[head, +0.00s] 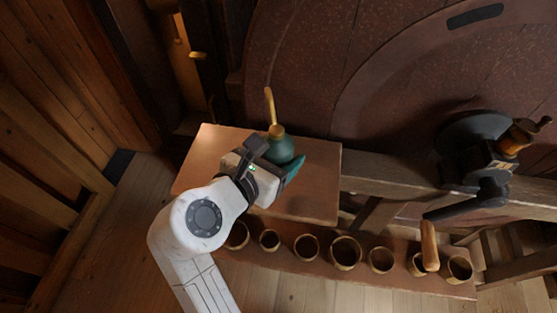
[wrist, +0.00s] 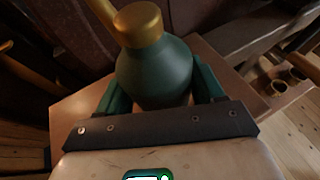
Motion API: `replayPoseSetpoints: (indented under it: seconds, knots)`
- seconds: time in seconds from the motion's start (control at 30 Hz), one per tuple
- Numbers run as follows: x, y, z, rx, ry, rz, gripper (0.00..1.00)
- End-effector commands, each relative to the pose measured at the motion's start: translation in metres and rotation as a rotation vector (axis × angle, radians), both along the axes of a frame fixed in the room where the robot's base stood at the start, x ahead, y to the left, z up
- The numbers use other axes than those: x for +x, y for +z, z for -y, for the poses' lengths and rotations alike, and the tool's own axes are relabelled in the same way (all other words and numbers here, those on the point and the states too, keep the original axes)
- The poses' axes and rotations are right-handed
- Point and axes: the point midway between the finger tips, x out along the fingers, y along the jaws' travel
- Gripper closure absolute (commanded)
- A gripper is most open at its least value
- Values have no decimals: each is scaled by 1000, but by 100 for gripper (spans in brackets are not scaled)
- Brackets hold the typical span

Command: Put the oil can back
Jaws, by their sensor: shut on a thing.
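The oil can (head: 279,149) has a dark green body with a brass cap and a thin brass spout pointing up and away. My gripper (head: 279,164) is shut on its body over a small wooden shelf board (head: 317,196). In the wrist view the can (wrist: 153,72) stands between the two green fingers of my gripper (wrist: 160,98), which press on its sides. The can looks roughly upright. Its base is hidden, so I cannot tell whether it touches the board.
Below the board, a lower plank (head: 400,280) holds a row of several round wooden cups (head: 345,252). A crank with a wooden handle (head: 429,245) and dark metal fittings (head: 480,150) stand at the right. A large dark wheel (head: 380,70) fills the back.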

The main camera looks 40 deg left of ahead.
Motion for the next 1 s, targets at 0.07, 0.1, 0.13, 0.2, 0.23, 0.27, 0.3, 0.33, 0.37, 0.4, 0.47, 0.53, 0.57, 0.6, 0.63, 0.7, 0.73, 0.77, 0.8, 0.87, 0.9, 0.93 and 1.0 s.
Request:
replayPoseSetpoints:
  seconds: [0.07, 0.1, 0.13, 0.2, 0.23, 0.27, 0.3, 0.33, 0.37, 0.4, 0.47, 0.53, 0.57, 0.6, 0.63, 0.7, 0.73, 0.77, 0.8, 0.87, 0.9, 0.93, 1.0]
  knots:
    - [5, -6, -3, 0, 0, 2, 68]
    - [7, -8, -5, -1, 0, 2, 68]
    - [8, -9, -5, 1, 1, 3, 68]
    - [9, -12, -6, 2, 1, 3, 68]
    - [10, -13, -6, 1, 0, 2, 68]
    - [12, -16, -7, 1, 0, 2, 68]
    - [14, -19, -8, 0, -1, 1, 68]
    - [13, -24, -8, -2, 1, 1, 68]
    - [13, -28, -8, -2, 0, 1, 68]
    - [13, -34, -8, -2, 0, 1, 68]
    - [13, -42, -8, -2, 1, 1, 68]
    - [13, -47, -8, -1, 0, 1, 68]
    - [13, -48, -8, 0, 0, 2, 68]
    - [13, -48, -8, 2, 1, 2, 68]
    - [13, -47, -8, 2, 1, 3, 68]
    - [13, -47, -8, 2, 1, 3, 68]
    - [13, -47, -8, 2, 1, 3, 68]
    - [13, -47, -8, 2, 1, 2, 68]
    - [13, -48, -8, 2, 1, 2, 68]
    - [13, -49, -8, 1, 1, 2, 68]
    - [13, -50, -8, 1, 1, 1, 31]
    - [13, -50, -8, 1, 1, 1, 28]
    - [13, -50, -8, 1, 1, 1, 21]
